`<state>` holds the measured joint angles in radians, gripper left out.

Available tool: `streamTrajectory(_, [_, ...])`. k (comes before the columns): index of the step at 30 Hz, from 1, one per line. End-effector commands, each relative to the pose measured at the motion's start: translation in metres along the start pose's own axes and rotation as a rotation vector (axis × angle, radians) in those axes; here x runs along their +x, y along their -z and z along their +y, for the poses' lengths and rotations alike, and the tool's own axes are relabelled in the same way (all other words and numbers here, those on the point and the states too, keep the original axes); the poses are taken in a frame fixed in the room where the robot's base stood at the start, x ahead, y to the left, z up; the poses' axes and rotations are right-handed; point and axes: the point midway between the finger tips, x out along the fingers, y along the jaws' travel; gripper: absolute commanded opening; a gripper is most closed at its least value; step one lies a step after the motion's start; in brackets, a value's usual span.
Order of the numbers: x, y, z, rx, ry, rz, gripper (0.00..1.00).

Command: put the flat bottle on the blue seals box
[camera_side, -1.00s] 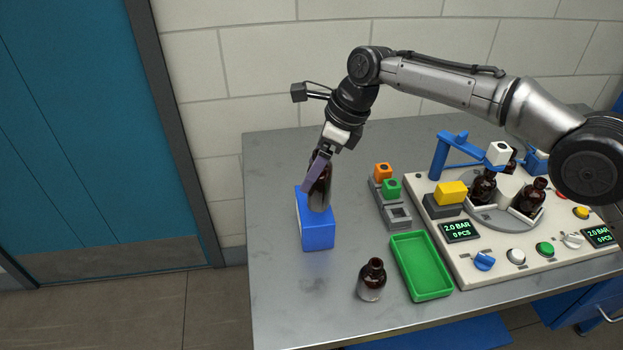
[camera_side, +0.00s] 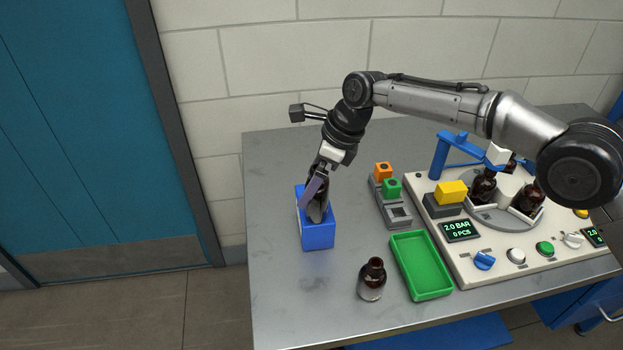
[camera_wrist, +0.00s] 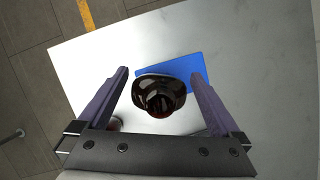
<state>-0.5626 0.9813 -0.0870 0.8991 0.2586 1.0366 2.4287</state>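The flat bottle (camera_side: 318,208) is dark amber and stands on the blue seals box (camera_side: 318,237), near its front edge. Its base appears to meet the box top. In the wrist view the bottle (camera_wrist: 160,92) is seen from above, with part of the blue box (camera_wrist: 188,66) showing beyond it to the upper right. My gripper (camera_wrist: 160,73) has its purple fingers on either side of the bottle, with narrow gaps showing on both sides. In the side view my gripper (camera_side: 315,198) reaches down around the bottle, and the near finger hides part of it.
Another amber bottle (camera_side: 371,280) stands at the front of the table, beside a green tray (camera_side: 421,292). A grey rack (camera_side: 398,215) with orange and green blocks is right of the box. A panel machine (camera_side: 500,262) with bottles fills the right. Table left of the box is clear.

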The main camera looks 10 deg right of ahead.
Motion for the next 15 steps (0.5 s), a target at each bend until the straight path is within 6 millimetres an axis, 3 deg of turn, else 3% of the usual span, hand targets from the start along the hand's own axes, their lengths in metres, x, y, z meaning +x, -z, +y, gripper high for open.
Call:
streamTrajectory(8, [-0.010,-0.002,0.000,0.000,0.001,-0.001,1.00])
streamTrajectory(15, [-0.056,-0.002,-0.001,-0.001,0.002,-0.003,1.00])
